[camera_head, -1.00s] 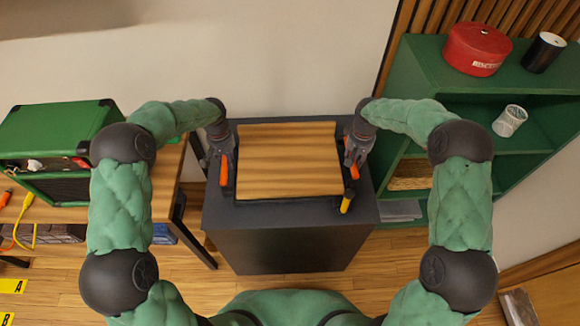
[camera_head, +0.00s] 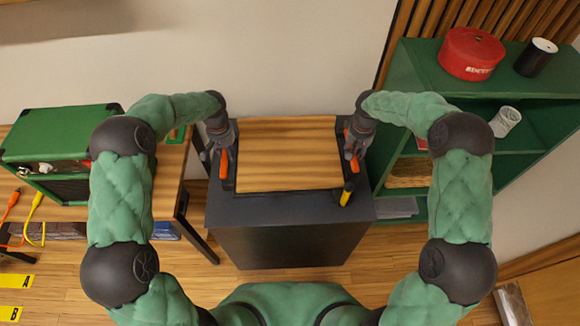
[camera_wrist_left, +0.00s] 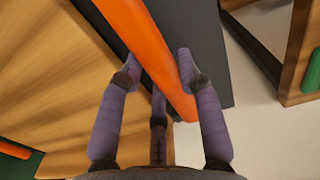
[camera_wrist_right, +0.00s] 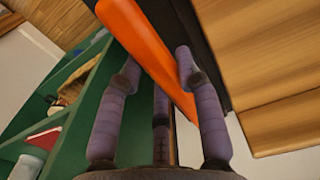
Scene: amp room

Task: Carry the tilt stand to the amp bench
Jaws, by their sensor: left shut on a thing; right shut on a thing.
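The tilt stand (camera_head: 287,155) is a wooden board in a dark frame with an orange handle on each side. It is over the dark cabinet top in the head view; whether it rests there or hangs just above, I cannot tell. My left gripper (camera_head: 224,160) is shut on its left orange handle, which the left wrist view shows between the fingers (camera_wrist_left: 150,50). My right gripper (camera_head: 351,150) is shut on the right orange handle, also between the fingers in the right wrist view (camera_wrist_right: 150,50). The amp bench (camera_head: 172,170) is the wooden table at the left, bearing a green amp (camera_head: 60,135).
The dark cabinet (camera_head: 285,245) stands under the stand. A yellow-and-black tool (camera_head: 347,193) lies at its right edge. Cables and yellow tags lie at lower left.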

